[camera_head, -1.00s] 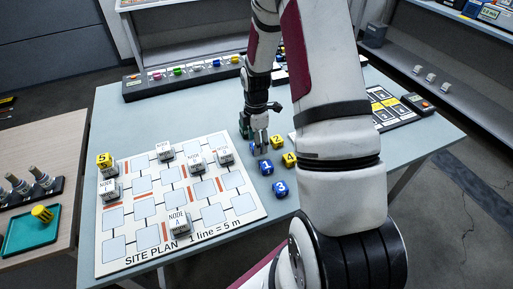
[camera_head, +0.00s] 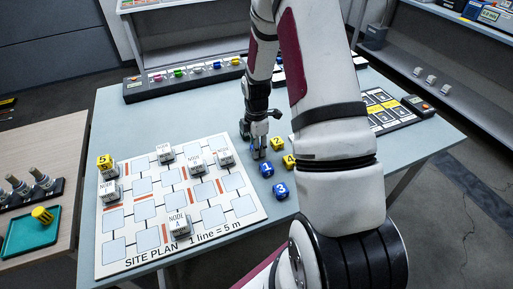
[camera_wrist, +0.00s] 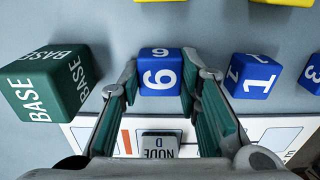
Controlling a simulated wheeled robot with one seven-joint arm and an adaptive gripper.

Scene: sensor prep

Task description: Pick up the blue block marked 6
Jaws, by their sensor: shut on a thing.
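The blue block marked 6 (camera_wrist: 160,78) sits between my gripper's two fingertips in the wrist view, with its 6 face toward the camera. My gripper (camera_wrist: 160,88) is shut on it, one green-padded finger at each side. In the head view my gripper (camera_head: 258,152) is low over the grey table, just beyond the blue block marked 1 (camera_head: 266,170). There the block marked 6 is mostly hidden by the fingers. I cannot tell whether it touches the table.
A green BASE block (camera_wrist: 45,85) is left of my gripper; block 1 is close on the right. Blue block 3 (camera_head: 281,191) and yellow blocks 2 (camera_head: 277,143) and 4 (camera_head: 289,161) are near. The site plan board (camera_head: 150,262) with white node blocks lies left.

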